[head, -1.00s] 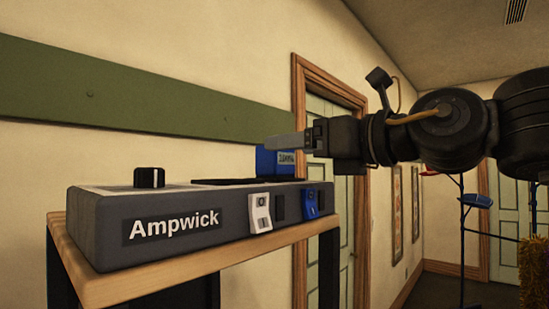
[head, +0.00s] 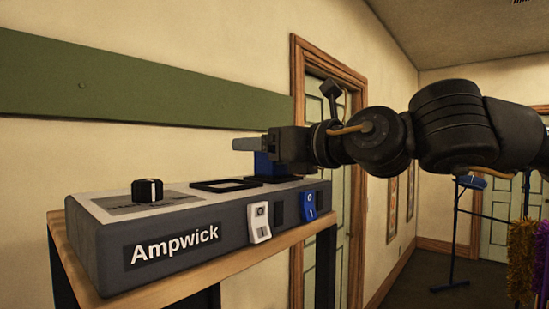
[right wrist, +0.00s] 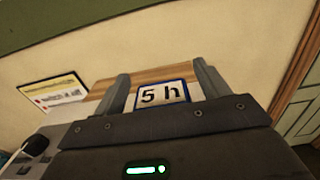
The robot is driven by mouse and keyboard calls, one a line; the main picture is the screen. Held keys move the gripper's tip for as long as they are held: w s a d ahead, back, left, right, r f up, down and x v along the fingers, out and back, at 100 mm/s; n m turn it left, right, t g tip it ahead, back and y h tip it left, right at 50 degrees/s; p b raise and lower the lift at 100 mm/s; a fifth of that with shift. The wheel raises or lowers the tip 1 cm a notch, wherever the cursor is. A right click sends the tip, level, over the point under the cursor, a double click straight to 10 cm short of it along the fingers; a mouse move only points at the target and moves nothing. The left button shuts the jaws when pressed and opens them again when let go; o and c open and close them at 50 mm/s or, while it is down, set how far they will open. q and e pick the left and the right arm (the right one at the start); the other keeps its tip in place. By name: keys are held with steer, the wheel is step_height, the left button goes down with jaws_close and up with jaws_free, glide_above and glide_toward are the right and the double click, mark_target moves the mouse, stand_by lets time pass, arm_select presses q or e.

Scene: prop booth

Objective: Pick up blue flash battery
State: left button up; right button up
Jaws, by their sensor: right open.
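The blue flash battery (head: 262,166) stands on the right part of the top of the grey Ampwick charger (head: 190,226), partly hidden by my right gripper (head: 246,144). In the right wrist view the battery (right wrist: 161,94) shows its white "5 h" face with a blue border. It lies between the two fingers of my right gripper (right wrist: 163,88), which are open on either side of it. Whether the fingers touch it cannot be told. My left gripper is not in view.
The charger sits on a wooden-topped stand (head: 80,272). A rack (head: 455,225) with tinsel stands at right.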

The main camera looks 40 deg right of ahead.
steer(key=c, duration=1.1)
steer(key=shift+c, duration=0.9)
